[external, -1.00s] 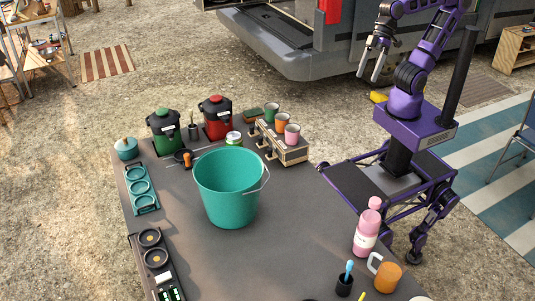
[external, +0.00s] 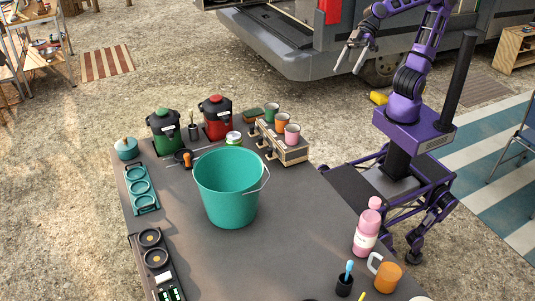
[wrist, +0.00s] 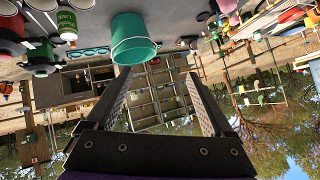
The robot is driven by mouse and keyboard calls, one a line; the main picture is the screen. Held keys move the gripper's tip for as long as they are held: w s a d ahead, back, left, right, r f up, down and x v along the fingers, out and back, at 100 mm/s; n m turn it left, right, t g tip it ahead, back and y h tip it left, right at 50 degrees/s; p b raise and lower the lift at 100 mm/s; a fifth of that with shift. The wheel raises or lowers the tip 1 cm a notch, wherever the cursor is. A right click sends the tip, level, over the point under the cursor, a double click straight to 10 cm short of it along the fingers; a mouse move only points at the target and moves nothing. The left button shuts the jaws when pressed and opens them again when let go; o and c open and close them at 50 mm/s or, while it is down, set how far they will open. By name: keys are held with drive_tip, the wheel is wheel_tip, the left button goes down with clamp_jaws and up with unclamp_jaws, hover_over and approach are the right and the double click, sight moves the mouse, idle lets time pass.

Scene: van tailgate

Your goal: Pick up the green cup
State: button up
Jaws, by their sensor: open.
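The green cup (external: 271,111) stands upright on a wooden rack (external: 291,156) near the table's far edge, at the left end of a row with an orange cup (external: 282,122) and a pink cup (external: 292,133). My gripper (external: 349,66) is open and empty, in the air up and to the right of the cups and clear of them. In the wrist view its two fingers (wrist: 155,76) are spread with nothing between them. I cannot pick out the green cup for certain in that tilted view.
A large teal bucket (external: 228,190) stands on the table (external: 290,245) in front of the rack. A red pot (external: 215,120) and a green pot (external: 165,132) stand left of the cups. A pink bottle (external: 367,228) and an orange mug (external: 388,278) are near the right edge.

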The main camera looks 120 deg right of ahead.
drive_tip(key=w+d+m+t+h+b, duration=0.4)
drive_tip(key=w+d+m+t, duration=0.1)
drive_tip(key=w+d, duration=0.9)
drive_tip(key=w+d+f+m+g+h+b, duration=0.1)
drive_tip(key=d+f+m+g+h+b, duration=0.2)
drive_tip(key=d, duration=0.4)
drive_tip(key=w+d+f+g+h, duration=0.1)
drive_tip(key=w+d+f+h, duration=0.1)
drive_tip(key=d+f+h, duration=0.35)
drive_tip(key=m+t+y+p, duration=0.3)
drive_tip(key=m+y+p, duration=0.6)
drive_tip(key=m, duration=1.8)
approach(266, 112)
drive_tip(key=b+x, duration=0.1)
drive_tip(key=x, duration=0.3)
drive_tip(key=shift+f, duration=0.15)
drive_tip(key=shift+x, duration=3.1)
drive_tip(key=shift+d, duration=0.15)
